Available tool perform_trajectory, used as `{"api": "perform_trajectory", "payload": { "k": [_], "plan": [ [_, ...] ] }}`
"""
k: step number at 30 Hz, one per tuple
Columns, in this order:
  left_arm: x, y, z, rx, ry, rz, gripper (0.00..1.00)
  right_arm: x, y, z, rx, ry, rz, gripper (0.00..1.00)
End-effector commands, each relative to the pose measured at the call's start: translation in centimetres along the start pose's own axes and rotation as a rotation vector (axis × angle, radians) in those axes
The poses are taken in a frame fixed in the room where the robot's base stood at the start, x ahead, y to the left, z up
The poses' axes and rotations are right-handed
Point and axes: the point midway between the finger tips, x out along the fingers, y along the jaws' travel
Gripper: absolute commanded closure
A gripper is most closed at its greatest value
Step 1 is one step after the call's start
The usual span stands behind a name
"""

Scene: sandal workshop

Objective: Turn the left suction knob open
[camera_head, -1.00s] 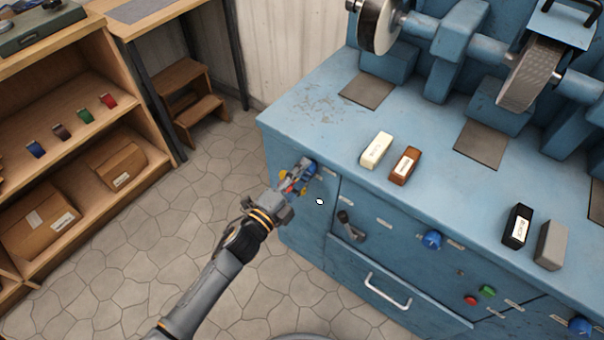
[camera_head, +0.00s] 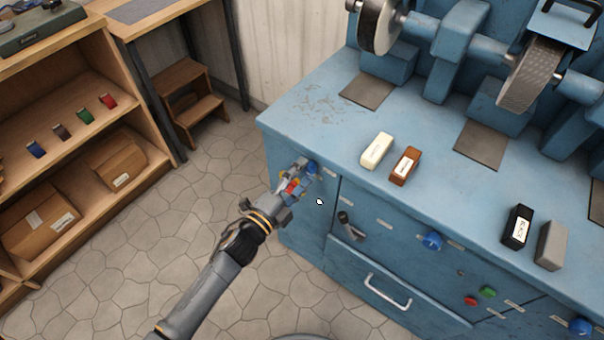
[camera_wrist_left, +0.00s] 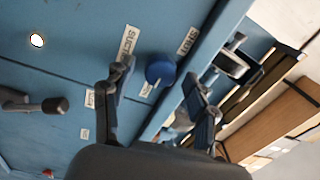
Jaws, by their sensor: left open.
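The left suction knob (camera_head: 312,167) is a round blue knob on the upper left front of the blue cabinet (camera_head: 300,215). It also shows in the left wrist view (camera_wrist_left: 160,70), beside a label that begins "SUCT". My left gripper (camera_head: 302,172) is in front of this knob and partly overlaps it in the head view. In the left wrist view, its dark fingers (camera_wrist_left: 156,76) are spread apart on either side of the knob, with a visible gap to each finger. The knob's pointer direction is hard to tell. My right gripper is not in view.
More blue knobs (camera_head: 432,240) (camera_head: 581,326), a dark lever (camera_head: 350,226) and a drawer handle (camera_head: 388,292) are on the cabinet front. Polishing bars (camera_head: 377,151) stand on top, before grinding wheels (camera_head: 530,75). A wooden shelf (camera_head: 65,165) stands left across clear floor.

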Motion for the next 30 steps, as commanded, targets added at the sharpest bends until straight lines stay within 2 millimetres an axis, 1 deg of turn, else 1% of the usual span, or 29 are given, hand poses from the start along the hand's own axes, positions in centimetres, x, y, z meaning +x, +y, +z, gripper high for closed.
{"api": "perform_trajectory", "payload": {
  "k": [5, 9, 15, 18, 21, 30],
  "plan": [
    [-3.1, 0.2, 0.0, 0.000, -0.001, 0.004, 0.42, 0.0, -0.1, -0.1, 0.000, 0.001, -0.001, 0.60],
    [-6.3, 0.2, 0.0, 0.001, -0.001, 0.006, 0.42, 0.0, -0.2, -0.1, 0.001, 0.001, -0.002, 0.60],
    [-9.8, 0.1, 0.0, 0.000, 0.000, 0.004, 0.42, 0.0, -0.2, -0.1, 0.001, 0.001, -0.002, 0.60],
    [-10.8, 0.1, 0.0, 0.000, -0.001, 0.003, 0.42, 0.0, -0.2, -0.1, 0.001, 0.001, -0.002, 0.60],
    [-11.4, 0.1, 0.0, 0.000, 0.000, 0.002, 0.42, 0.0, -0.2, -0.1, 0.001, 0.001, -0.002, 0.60],
    [-11.5, 0.0, 0.0, 0.001, 0.000, 0.001, 0.42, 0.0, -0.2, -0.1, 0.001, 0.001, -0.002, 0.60]
  ]
}}
